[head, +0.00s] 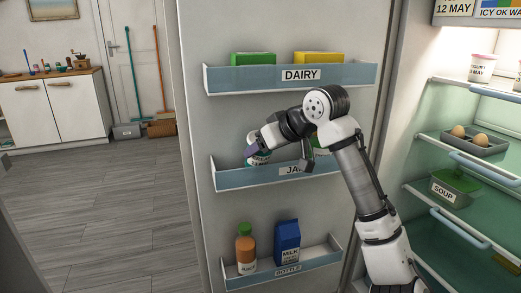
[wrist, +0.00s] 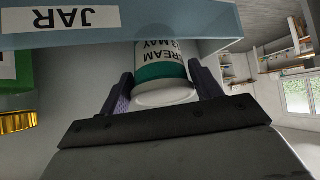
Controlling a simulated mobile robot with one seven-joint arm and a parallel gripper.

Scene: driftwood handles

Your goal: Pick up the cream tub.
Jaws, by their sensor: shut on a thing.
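The cream tub (head: 258,157) is a small white and teal tub at the left end of the middle door shelf, labelled JAR (head: 230,181). My gripper (head: 258,152) reaches it from the right and partly covers it. In the wrist view the tub (wrist: 163,70) appears upside down, with CREAM and MAY on its label. My gripper (wrist: 162,92) has one finger on each side of the tub and is shut on it. The tub is close to the shelf's front wall; I cannot tell whether it touches the shelf.
A green jar (head: 321,146) with a gold lid (wrist: 17,122) stands beside it. Above is the DAIRY shelf (head: 230,79) with green and yellow boxes. Below, a BOTTLE shelf (head: 318,262) holds an orange bottle (head: 245,250) and blue milk carton (head: 287,243). The open fridge is at right; clear floor lies left.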

